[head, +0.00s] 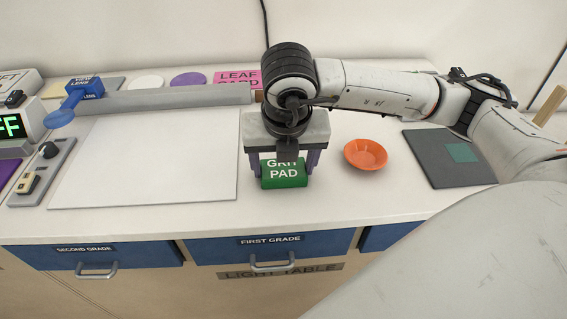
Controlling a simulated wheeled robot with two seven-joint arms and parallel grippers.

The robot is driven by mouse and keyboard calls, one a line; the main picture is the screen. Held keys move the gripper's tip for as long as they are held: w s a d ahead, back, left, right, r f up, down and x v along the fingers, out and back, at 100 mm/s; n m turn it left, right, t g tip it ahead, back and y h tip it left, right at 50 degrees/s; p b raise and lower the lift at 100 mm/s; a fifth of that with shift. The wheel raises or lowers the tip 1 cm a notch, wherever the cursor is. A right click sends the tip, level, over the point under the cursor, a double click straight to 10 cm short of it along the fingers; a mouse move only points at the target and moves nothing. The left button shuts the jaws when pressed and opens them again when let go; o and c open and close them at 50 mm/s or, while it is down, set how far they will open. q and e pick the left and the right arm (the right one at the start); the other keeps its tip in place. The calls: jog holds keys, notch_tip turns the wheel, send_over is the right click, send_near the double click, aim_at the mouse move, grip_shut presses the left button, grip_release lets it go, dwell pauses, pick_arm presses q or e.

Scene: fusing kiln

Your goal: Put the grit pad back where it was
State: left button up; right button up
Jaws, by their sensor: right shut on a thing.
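The grit pad (284,180) is a green block with white lettering, partly covered by the gripper at its top. My right gripper (284,165) comes down from above in the head view, with one finger on each side of the pad, and is shut on it. The pad is over the white worktop, right of the large white panel and left of an orange bowl. Whether its underside touches the worktop I cannot tell. My left gripper is not in the head view.
The orange bowl (366,154) stands close to the right of the pad. A dark mat (432,171) with a teal square lies farther right. The white panel (150,165) is bare. A pink leaf card (236,78) and a blue lens (62,118) are behind and left. Drawers (272,245) sit below the front edge.

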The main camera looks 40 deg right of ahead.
aim_at(285, 191)
jog(key=o, duration=0.9)
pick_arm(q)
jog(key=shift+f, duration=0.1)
pick_arm(e)
jog(key=shift+r+p, duration=0.25)
jog(key=shift+p, duration=0.2)
pick_arm(q)
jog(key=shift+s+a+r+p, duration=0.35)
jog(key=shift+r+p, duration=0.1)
jog(key=shift+p, duration=0.25)
pick_arm(e)
jog(key=shift+v, duration=5.85)
